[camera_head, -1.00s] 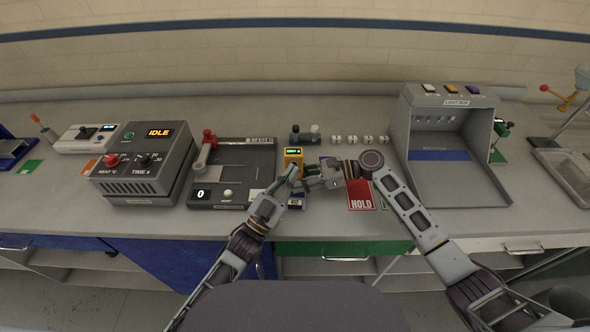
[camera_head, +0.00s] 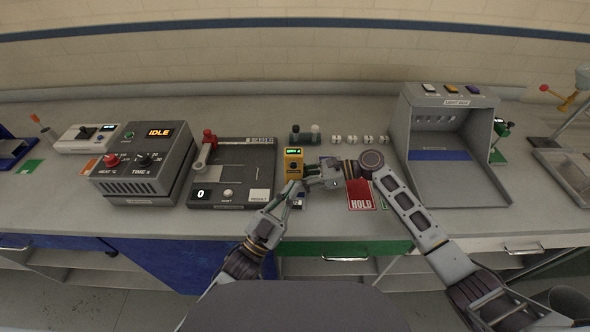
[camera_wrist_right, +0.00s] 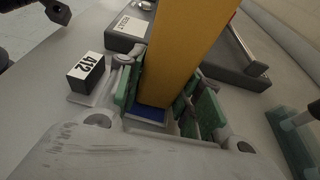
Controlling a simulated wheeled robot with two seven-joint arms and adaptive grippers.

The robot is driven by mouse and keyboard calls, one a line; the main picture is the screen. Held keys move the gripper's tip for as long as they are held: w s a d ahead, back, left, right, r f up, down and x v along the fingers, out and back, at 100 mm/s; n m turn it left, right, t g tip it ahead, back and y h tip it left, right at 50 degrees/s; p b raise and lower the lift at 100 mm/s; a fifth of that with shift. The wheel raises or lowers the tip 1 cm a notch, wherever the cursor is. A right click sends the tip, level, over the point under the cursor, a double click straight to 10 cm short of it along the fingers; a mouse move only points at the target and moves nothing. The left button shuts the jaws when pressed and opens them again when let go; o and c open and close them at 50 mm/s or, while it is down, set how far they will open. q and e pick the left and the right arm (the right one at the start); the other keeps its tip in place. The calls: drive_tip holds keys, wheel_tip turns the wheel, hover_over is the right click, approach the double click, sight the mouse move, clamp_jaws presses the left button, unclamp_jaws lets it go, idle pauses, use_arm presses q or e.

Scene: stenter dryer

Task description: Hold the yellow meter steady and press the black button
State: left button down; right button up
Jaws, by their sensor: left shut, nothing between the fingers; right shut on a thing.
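The yellow meter (camera_head: 293,165) stands upright on the bench, its small green display lit. My right gripper (camera_head: 309,173) reaches in from the right and is shut on the meter's lower part. In the right wrist view its green-padded fingers (camera_wrist_right: 165,100) lie on both sides of the meter's yellow body (camera_wrist_right: 185,45). My left gripper (camera_head: 296,187) is shut and empty, just in front of the meter, on the near side.
A small black block labelled 412 (camera_wrist_right: 86,72) lies beside the right gripper. A grey panel with a red lever (camera_head: 262,160) is left of the meter. A red HOLD card (camera_head: 361,196) and a light box (camera_head: 455,178) are to the right.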

use_arm(q)
drive_tip(key=shift+s, duration=0.4)
use_arm(e)
drive_tip(key=o, duration=0.9)
drive_tip(key=shift+c, duration=0.2)
drive_tip(key=shift+d, duration=0.2)
drive_tip(key=v, duration=1.1)
drive_tip(key=shift+d+r, duration=0.15)
drive_tip(key=shift+d, duration=0.15)
use_arm(q)
drive_tip(key=shift+r, duration=0.1)
use_arm(e)
drive_tip(key=shift+r, duration=0.1)
use_arm(q)
wheel_tip(320, 180, up, 9)
drive_tip(key=p, duration=0.9)
use_arm(e)
wheel_tip(320, 180, up, 9)
use_arm(q)
drive_tip(key=shift+r+p, duration=0.4)
drive_tip(key=shift+p, duration=0.15)
use_arm(e)
drive_tip(key=shift+r, duration=0.4)
